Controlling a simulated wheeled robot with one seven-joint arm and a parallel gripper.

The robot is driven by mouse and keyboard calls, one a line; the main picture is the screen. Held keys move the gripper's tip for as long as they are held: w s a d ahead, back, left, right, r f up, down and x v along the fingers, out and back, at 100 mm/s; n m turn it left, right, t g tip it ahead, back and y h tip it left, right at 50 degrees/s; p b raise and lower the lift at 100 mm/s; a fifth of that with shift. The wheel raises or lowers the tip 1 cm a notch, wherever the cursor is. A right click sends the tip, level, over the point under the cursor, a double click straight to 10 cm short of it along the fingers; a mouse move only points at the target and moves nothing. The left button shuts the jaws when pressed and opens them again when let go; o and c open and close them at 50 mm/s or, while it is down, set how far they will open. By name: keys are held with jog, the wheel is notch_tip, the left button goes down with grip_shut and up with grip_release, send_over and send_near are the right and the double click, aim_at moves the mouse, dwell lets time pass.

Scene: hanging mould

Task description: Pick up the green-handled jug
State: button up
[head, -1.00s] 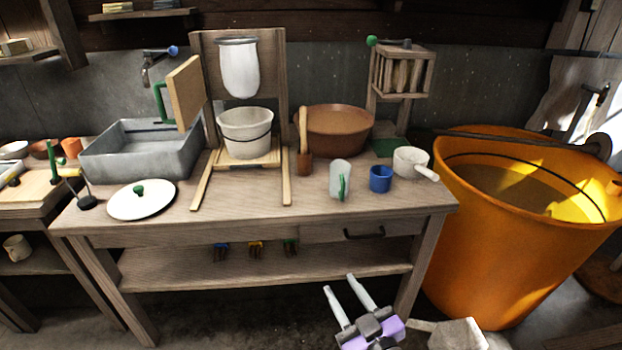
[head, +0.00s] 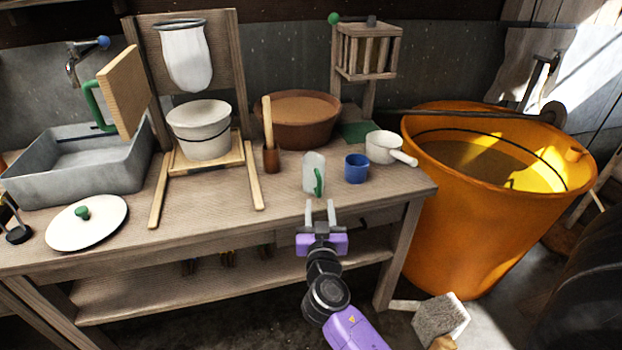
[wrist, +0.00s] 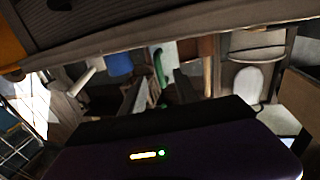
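The green-handled jug (head: 312,170) is pale and translucent and stands upright near the front edge of the wooden bench (head: 210,215). Its green handle faces the front. In the wrist view, which looks upside down, the jug (wrist: 168,52) and its green handle show beyond the fingers. My gripper (head: 320,207) is open and empty, with its two pale fingers apart and pointing toward the jug. It is at the bench's front edge, short of the jug and not touching it.
A blue mug (head: 356,168) stands close to the right of the jug, with a white saucepan (head: 382,147) beyond it. A brown cup with a wooden tool (head: 271,158) stands behind left. An orange tub (head: 480,230) is right of the bench. Bare bench top lies left of the jug.

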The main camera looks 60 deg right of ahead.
aim_at(319, 191)
jog(key=x, duration=0.2)
jog(key=p+x, duration=0.1)
jog(key=x, duration=0.1)
jog(key=p+x, duration=0.1)
jog(key=x, duration=0.2)
jog(key=shift+s+r, duration=0.1)
jog(key=shift+r, duration=0.15)
jog(key=shift+d, duration=0.3)
grip_shut()
dwell(0.9)
